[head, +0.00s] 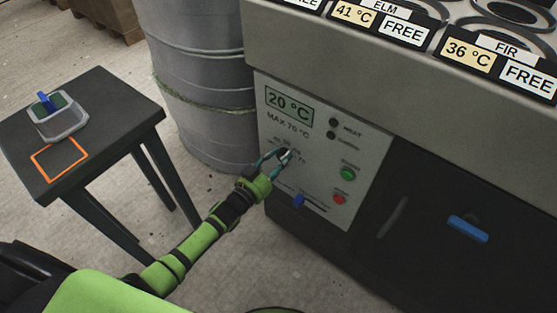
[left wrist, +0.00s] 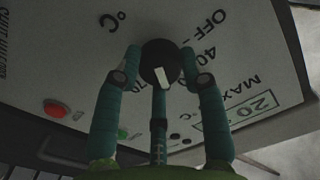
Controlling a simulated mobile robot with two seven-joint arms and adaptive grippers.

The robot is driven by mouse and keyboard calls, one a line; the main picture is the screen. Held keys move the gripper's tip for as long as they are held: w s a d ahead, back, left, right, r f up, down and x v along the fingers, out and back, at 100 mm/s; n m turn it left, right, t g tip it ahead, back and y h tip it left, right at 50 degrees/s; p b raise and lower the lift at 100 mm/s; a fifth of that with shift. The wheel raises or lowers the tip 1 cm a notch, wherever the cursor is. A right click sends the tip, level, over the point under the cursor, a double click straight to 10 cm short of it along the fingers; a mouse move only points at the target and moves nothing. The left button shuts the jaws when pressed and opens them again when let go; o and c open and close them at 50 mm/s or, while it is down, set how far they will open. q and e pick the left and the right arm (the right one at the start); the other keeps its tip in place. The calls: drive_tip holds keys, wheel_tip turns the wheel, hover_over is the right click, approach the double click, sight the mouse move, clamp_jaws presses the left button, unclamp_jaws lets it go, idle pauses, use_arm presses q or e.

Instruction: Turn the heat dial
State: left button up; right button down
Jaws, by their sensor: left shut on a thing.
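The heat dial (left wrist: 160,62) is a round black knob with a white pointer mark, on the light control panel (head: 346,181). In the head view the dial (head: 284,154) is small and partly hidden by my left gripper (head: 273,159). In the left wrist view my left gripper (left wrist: 160,65) has its teal fingers on both sides of the dial, shut on it. The white mark points toward the bottom of that view. Part of the scale, with OFF and 40, shows around the dial. The panel display (head: 289,106) reads 20 °C, with MAX 70 °C below. My right gripper is not in view.
The panel also has a green button (head: 348,174), a red button (head: 339,199) and a blue slider (head: 298,200). A blue handle (head: 467,228) is on the dark front. A grey drum (head: 205,80) stands left of the panel. A dark table (head: 110,110) holds a grey tray (head: 70,127).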

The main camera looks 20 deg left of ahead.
use_arm(q)
drive_tip(key=shift+m, duration=0.9)
drive_tip(key=shift+r, duration=0.1)
drive_tip(key=o, duration=1.2)
drive_tip(key=shift+c, duration=0.2)
drive_tip(key=shift+s+a, duration=0.1)
drive_tip(key=shift+s, duration=0.2)
drive_tip(key=v, duration=1.1)
